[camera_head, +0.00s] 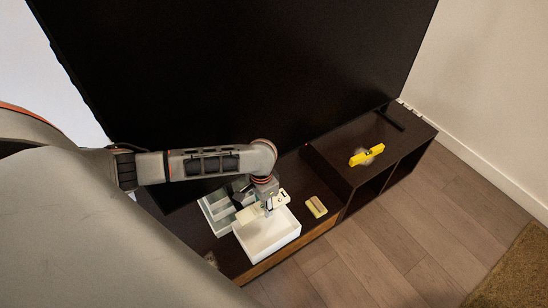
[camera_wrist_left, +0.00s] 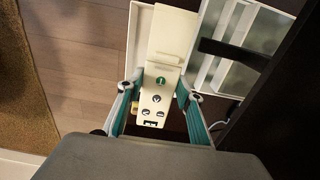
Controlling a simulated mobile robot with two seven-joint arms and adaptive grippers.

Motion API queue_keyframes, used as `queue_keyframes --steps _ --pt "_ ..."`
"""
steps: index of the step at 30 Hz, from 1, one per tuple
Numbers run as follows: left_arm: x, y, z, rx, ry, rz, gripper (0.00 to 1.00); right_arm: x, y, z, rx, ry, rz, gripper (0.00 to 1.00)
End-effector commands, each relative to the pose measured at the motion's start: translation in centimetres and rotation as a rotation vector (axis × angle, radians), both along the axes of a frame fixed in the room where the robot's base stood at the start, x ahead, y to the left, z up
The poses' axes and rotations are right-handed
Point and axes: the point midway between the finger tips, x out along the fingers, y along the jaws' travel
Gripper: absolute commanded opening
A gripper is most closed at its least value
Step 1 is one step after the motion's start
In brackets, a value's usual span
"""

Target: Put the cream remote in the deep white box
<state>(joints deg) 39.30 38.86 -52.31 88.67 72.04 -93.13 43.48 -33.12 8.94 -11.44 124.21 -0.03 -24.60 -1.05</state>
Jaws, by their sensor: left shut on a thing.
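The cream remote (camera_wrist_left: 172,50) is held between the fingers of my left gripper (camera_wrist_left: 166,90), with its buttons facing the wrist camera. In the head view my left gripper (camera_head: 267,204) is shut on the remote (camera_head: 281,198), above the back part of the deep white box (camera_head: 266,238). The remote appears to be over the box's back edge, and I cannot tell its exact height. A white edge of the box (camera_wrist_left: 134,40) shows behind the remote in the left wrist view. My right gripper is not in view.
A grey-white compartment tray (camera_head: 214,212) stands just behind and left of the box, with dark items partly over it. A yellow object (camera_head: 367,155) sits on the raised shelf unit. A large black screen (camera_head: 240,70) stands behind.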

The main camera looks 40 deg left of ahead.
Motion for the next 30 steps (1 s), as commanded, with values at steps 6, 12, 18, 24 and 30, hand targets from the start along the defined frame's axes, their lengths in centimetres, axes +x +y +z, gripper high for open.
queue_keyframes --steps 6,12,18,24,30 --pt "-0.3 0.0 -2.2 -0.001 0.009 -0.004 0.12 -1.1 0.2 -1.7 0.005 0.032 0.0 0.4" --pt "-0.9 0.0 -7.6 0.0 0.022 -0.003 0.12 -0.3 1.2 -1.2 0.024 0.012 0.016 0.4" --pt "-1.0 0.0 -12.5 0.0 0.021 -0.004 0.12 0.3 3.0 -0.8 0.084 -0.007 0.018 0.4" --pt "-0.6 0.0 -15.5 0.0 0.012 -0.003 0.12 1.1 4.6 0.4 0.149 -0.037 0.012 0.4" --pt "-0.1 0.0 -16.1 0.0 0.001 -0.004 0.12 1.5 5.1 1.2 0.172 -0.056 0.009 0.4"
